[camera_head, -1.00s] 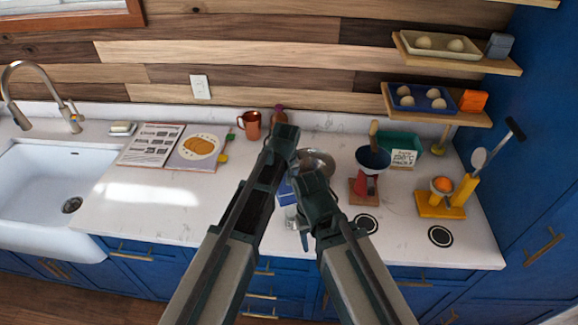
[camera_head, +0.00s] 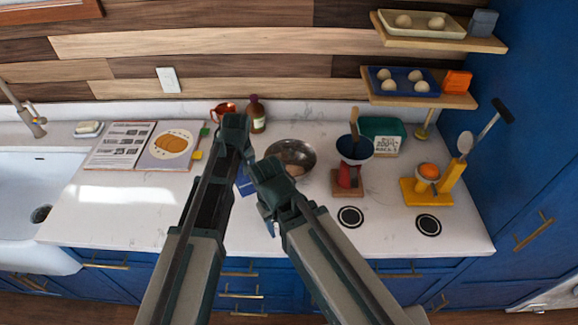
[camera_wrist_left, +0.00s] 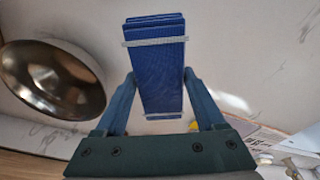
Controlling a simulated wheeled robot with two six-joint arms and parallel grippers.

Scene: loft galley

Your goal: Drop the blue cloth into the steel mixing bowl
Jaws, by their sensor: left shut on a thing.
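The blue cloth (camera_wrist_left: 162,70) is a flat folded strip with pale bands, upright between the fingers of my left gripper (camera_wrist_left: 160,92), which is shut on it. In the head view a small part of the cloth (camera_head: 246,185) shows between my two arms. The steel mixing bowl (camera_head: 291,156) stands on the counter to the right of the cloth, with its front edge partly behind my right arm. In the left wrist view the bowl (camera_wrist_left: 50,78) is at the left, apart from the cloth. My right gripper (camera_head: 270,215) is mostly hidden by its own arm; its jaws cannot be made out.
A copper mug (camera_head: 223,113) and a brown bottle (camera_head: 257,114) stand behind the arms. An open cookbook (camera_head: 145,147) lies left. A red stand with a dark blue cup (camera_head: 354,150) and a green bin (camera_head: 385,133) are right of the bowl. The front left counter is clear.

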